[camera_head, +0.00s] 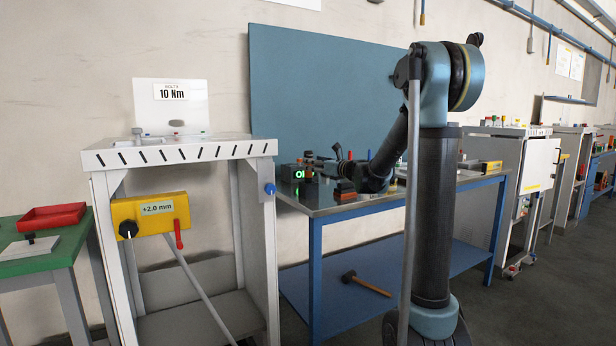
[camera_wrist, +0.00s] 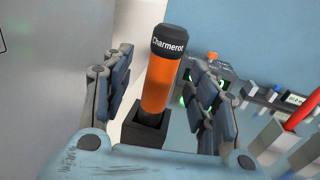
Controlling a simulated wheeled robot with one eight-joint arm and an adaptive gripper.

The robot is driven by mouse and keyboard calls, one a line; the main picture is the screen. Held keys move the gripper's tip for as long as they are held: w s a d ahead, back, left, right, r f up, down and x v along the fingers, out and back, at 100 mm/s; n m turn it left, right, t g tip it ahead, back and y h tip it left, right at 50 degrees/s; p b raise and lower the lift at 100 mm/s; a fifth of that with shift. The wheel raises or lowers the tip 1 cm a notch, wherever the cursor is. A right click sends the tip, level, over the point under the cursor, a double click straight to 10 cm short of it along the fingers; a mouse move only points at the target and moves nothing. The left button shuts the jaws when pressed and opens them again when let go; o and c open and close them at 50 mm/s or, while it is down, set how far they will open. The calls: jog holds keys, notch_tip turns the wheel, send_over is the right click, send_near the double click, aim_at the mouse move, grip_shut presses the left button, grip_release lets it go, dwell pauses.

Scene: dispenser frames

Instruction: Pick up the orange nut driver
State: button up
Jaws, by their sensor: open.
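The orange nut driver (camera_wrist: 160,85) stands nearly upright in the wrist view. It has a black cap marked "Charmerot", and its lower end sits in a dark square holder (camera_wrist: 141,134). My gripper (camera_wrist: 160,60) is open, with one finger to the left of the handle and one to the right. Gaps show between the handle and both fingers. In the head view my gripper (camera_head: 328,168) is low over the blue-legged workbench (camera_head: 385,205), and I cannot clearly make out the nut driver there.
A dark device with an orange knob (camera_wrist: 212,57) and green lights is close behind the right finger. Further right are a red-handled item (camera_wrist: 302,110) and small labelled parts. A grey panel (camera_wrist: 55,60) fills the left. A hammer (camera_head: 365,284) lies on the bench's lower shelf.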

jog(key=shift+x, duration=2.35)
jog(key=shift+w+d+f, duration=0.1)
jog(key=shift+d+f, duration=0.05)
grip_shut()
